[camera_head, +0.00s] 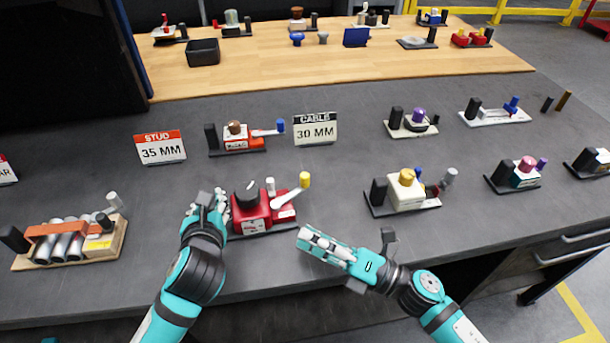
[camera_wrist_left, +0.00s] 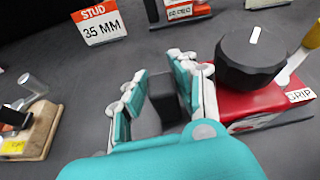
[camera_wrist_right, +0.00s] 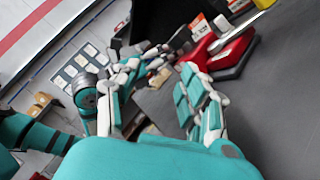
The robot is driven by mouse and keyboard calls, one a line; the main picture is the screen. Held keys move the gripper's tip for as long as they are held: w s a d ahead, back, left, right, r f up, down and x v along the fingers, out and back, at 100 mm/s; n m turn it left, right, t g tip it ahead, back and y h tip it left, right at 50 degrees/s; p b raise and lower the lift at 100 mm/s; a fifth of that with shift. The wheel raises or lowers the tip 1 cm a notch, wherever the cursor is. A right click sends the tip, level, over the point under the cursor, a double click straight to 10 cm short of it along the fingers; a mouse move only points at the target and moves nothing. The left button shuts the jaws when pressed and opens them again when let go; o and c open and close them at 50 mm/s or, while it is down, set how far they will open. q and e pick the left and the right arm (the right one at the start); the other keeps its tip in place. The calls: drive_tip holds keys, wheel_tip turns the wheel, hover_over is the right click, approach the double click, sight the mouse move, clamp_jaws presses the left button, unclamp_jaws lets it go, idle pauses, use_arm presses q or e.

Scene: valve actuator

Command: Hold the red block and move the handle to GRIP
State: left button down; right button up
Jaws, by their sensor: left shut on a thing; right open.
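The red block (camera_head: 252,218) stands on a dark base at the front of the bench, with a black knob (camera_head: 246,193) on top. Its pale handle (camera_head: 284,208) points right and carries a yellow knob (camera_head: 305,180). In the left wrist view the red block (camera_wrist_left: 250,102) bears a GRIP label (camera_wrist_left: 299,96); where the handle points against it is unclear. My left gripper (camera_head: 213,203) is shut on a black post (camera_wrist_left: 163,97) beside the block's left side. My right gripper (camera_head: 301,238) is open and empty, in front of and right of the block, apart from the handle.
Signs for STUD 35 MM (camera_head: 160,148) and CABLE 30 MM (camera_head: 316,130) stand behind. A device with a cream block (camera_head: 406,190) stands right, and a wooden rack (camera_head: 70,243) left. Bare bench lies between the devices.

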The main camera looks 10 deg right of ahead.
sight(305, 175)
drive_tip(key=w+d+n, duration=0.1)
drive_tip(key=w+n, duration=0.1)
drive_tip(key=w+d+r+n+h, duration=0.1)
drive_tip(key=w+d+n, duration=0.1)
drive_tip(key=w, duration=0.1)
drive_tip(key=w+d+n, duration=0.1)
drive_tip(key=w+n, duration=0.1)
drive_tip(key=shift+w+d+r+n+h, duration=0.15)
drive_tip(key=shift+w+n+h, duration=0.15)
drive_tip(key=shift+w, duration=0.05)
drive_tip(key=w+n, duration=0.1)
drive_tip(key=w+d+f+n+h, duration=0.1)
drive_tip(key=w+d+f+n, duration=0.1)
drive_tip(key=n, duration=0.1)
drive_tip(key=shift+w+d+t+h, duration=0.25)
drive_tip(key=shift+w+t+h, duration=0.05)
drive_tip(key=shift+t, duration=0.1)
drive_tip(key=shift+w+n, duration=0.3)
drive_tip(key=x, duration=0.7)
drive_tip(key=shift+f, duration=0.2)
clamp_jaws()
